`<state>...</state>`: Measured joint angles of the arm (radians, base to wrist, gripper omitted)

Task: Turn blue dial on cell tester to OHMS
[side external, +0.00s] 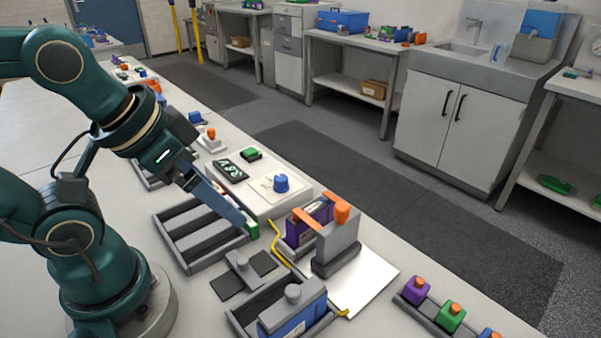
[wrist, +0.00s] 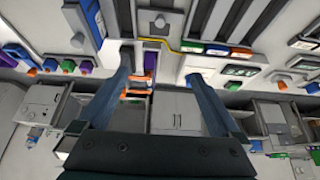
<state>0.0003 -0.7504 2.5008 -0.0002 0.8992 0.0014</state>
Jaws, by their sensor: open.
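The cell tester (side external: 262,205) is a white box beside the slotted tray in the side external view. A dark display (side external: 231,170), a green button (side external: 251,154) and the blue dial (side external: 281,183) sit on its top. The dial's setting is too small to read. My gripper (side external: 243,221) is at the tray's right end, left of and nearer than the dial, apart from it. In the wrist view my gripper (wrist: 160,62) has its two fingers wide apart with nothing held between them. I cannot make out the dial surely in the wrist view.
A dark slotted tray (side external: 203,234) lies under my gripper. A grey clamp stand with an orange knob (side external: 343,210) and a purple cell (side external: 299,233) stand right of the tester. A grey tray (side external: 240,317) holds a blue block in front. A yellow cable (side external: 285,257) runs between.

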